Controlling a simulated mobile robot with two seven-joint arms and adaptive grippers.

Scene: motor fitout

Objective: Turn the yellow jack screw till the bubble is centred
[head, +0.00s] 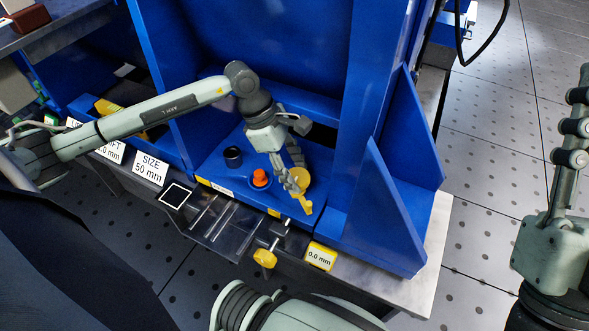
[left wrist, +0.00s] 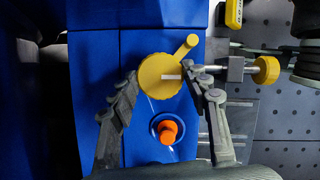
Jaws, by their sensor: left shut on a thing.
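The yellow jack screw (head: 303,181) shows as a round yellow wheel with a short crank handle, on a blue base in the head view. It is seen from above in the left wrist view (left wrist: 160,78), its handle pointing up and right, with a pale mark on its face. My left gripper (head: 298,182) is shut on the wheel, one finger on each side of it; its fingers also show in the left wrist view (left wrist: 160,85). I cannot make out a bubble in either view.
An orange button (head: 260,178) and a dark cup (head: 233,157) stand close to the wheel. A yellow knob (head: 264,257) on a metal shaft juts from the front edge beside a "0.0 mm" label (head: 320,256). A blue upright (head: 368,110) and gusset (head: 385,205) stand right.

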